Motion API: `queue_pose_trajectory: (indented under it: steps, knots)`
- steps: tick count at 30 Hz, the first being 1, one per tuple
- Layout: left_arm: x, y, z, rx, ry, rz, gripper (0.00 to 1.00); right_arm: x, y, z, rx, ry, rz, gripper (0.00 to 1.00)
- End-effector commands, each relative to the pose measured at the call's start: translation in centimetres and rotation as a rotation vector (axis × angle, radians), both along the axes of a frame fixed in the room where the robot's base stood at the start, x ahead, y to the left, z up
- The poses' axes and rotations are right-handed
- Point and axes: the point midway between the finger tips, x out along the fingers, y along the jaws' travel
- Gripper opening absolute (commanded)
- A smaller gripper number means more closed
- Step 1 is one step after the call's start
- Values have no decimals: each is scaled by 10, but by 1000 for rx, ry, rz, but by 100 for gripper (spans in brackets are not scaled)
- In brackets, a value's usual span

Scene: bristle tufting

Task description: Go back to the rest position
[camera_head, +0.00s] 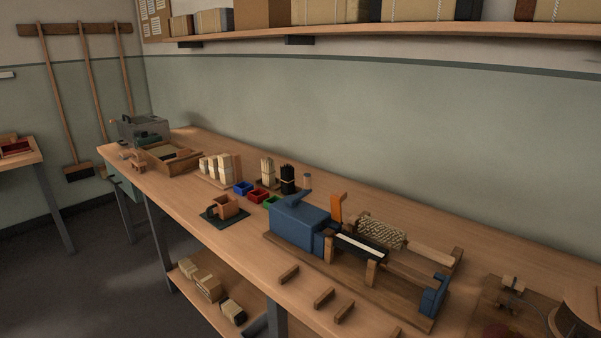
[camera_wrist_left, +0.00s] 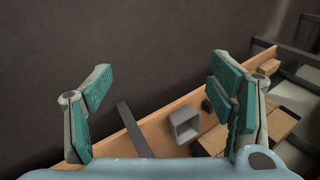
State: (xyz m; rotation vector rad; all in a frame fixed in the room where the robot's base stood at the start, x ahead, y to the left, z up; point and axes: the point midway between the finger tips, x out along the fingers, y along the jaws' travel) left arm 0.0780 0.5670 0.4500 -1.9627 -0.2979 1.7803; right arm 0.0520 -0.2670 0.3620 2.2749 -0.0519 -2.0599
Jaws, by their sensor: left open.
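My left gripper (camera_wrist_left: 160,78) shows in the left wrist view, with its two teal-padded fingers spread wide and nothing between them. Behind the fingers are the dark floor (camera_wrist_left: 150,40) and the wooden workbench (camera_wrist_left: 130,141), which lies apart from them. Neither gripper shows in the head view, and my right gripper is in neither view.
In the head view the long workbench (camera_head: 185,215) carries a blue machine (camera_head: 298,222), small coloured bins (camera_head: 258,195), bristle bundles (camera_head: 267,170) and a brown mug-like holder (camera_head: 227,206). Small wooden blocks (camera_head: 289,274) lie along its front edge. A shelf (camera_head: 350,32) with boxes runs above.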

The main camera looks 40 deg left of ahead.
Motion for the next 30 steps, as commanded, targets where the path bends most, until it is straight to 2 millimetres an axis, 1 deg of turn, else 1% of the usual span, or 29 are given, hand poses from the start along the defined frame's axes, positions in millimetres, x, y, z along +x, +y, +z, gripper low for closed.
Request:
queue_pose_trajectory:
  steps: [1, 2, 3, 4, 5, 6, 8, 9, 10, 11, 12, 15, 16, 18, 30]
  knots:
    - [-7, -47, -24, -72, -1, 22, 76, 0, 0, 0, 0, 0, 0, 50]
    - [-11, -74, -36, -113, -1, 35, 76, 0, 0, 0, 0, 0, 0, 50]
    - [-15, -111, -50, -166, -1, 52, 76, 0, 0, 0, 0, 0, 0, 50]
    - [-18, -139, -59, -205, -1, 64, 76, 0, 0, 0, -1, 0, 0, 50]
    - [-20, -166, -66, -244, -1, 76, 76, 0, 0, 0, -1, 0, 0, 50]
    - [-23, -201, -74, -292, -1, 92, 76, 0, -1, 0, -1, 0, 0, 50]
    - [-25, -253, -83, -363, -1, 114, 76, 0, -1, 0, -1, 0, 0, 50]
    - [-26, -286, -87, -409, -1, 128, 76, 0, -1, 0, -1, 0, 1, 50]
    - [-27, -310, -89, -442, -1, 138, 76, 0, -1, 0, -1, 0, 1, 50]
    - [-27, -303, -61, -432, -2, 135, 76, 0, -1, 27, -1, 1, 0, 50]
    - [-27, -300, -38, -427, -2, 133, 76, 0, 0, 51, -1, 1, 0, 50]
    - [-26, -300, -6, -427, -1, 134, 76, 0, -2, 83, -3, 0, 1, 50]
    - [-26, -299, 0, -427, -1, 134, 76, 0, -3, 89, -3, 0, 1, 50]
    - [-26, -299, 6, -426, -1, 134, 76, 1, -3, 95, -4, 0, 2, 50]
    - [-26, -299, 6, -426, -1, 134, 76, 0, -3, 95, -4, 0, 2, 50]
